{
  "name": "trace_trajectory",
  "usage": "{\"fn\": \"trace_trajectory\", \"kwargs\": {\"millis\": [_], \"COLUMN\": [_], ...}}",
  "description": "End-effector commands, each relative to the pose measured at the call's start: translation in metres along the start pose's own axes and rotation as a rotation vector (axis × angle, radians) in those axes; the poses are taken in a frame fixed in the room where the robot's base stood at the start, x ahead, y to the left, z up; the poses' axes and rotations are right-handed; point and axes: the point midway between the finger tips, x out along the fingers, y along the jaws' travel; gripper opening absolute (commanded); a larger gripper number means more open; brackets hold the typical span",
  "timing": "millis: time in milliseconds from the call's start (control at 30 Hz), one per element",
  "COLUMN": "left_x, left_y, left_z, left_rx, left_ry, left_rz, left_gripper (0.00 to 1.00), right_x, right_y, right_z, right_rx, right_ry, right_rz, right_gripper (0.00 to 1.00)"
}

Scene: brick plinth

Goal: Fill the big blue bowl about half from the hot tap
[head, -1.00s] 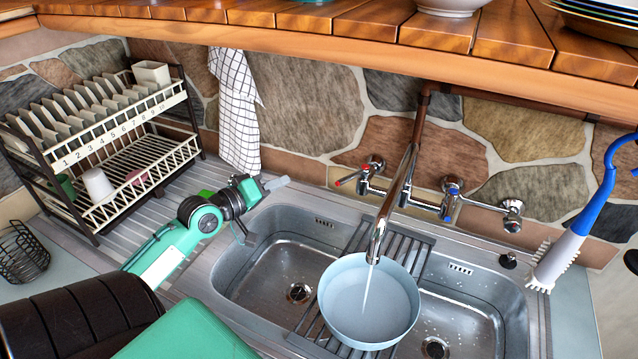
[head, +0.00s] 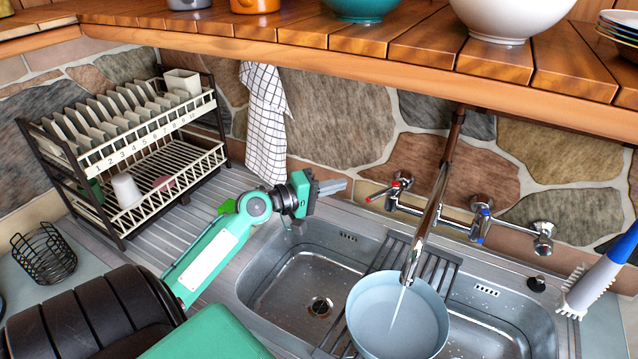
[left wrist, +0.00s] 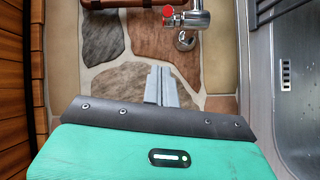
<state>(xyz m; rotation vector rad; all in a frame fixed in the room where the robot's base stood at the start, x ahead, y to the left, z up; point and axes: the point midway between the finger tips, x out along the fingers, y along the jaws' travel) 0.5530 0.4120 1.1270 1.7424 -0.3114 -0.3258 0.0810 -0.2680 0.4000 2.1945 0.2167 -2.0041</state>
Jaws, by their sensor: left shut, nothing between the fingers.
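The big pale blue bowl (head: 437,325) stands on the slatted rack under the spout (head: 425,225). A thin stream of water (head: 398,312) runs from the spout into it. Water seems to lie in the bowl, but its level is hard to read. The hot tap (head: 400,183), marked red, is on the wall left of the spout; it also shows in the left wrist view (left wrist: 168,12). My left gripper (head: 340,187) is shut and empty, just left of the hot tap's lever and apart from it. In the left wrist view its fingers (left wrist: 161,85) point at the wall below the tap. My right gripper is out of view.
A blue-marked tap (head: 482,215) is right of the spout. A dish rack (head: 130,150) stands at left, with a checked towel (head: 265,125) hanging beside it. A wooden shelf (head: 400,65) overhangs the sink. A blue-handled brush (head: 595,280) is at far right.

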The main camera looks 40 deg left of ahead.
Motion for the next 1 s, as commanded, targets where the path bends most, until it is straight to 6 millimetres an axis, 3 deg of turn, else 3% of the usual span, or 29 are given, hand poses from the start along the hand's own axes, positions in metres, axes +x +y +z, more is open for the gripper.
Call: {"fn": "trace_trajectory", "kwargs": {"millis": [167,433,900,1000], "left_x": [0.031,0.037,0.038,0.038], "left_y": [0.004,0.002,0.0,0.004], "left_z": [-0.001,0.032,0.04,0.049], "left_rx": [-0.001,-0.002,0.001,-0.001], "left_ry": [-0.001,0.0,0.0,-0.002], "left_rz": [0.002,0.0,-0.001,-0.001], "left_gripper": [0.0,0.0,0.0,0.0], "right_x": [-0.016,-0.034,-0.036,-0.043], "right_y": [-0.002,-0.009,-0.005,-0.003], "right_z": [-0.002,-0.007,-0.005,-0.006], "right_rx": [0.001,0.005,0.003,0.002], "right_ry": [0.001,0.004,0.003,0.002], "right_rz": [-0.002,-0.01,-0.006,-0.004], "right_gripper": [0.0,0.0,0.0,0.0]}}
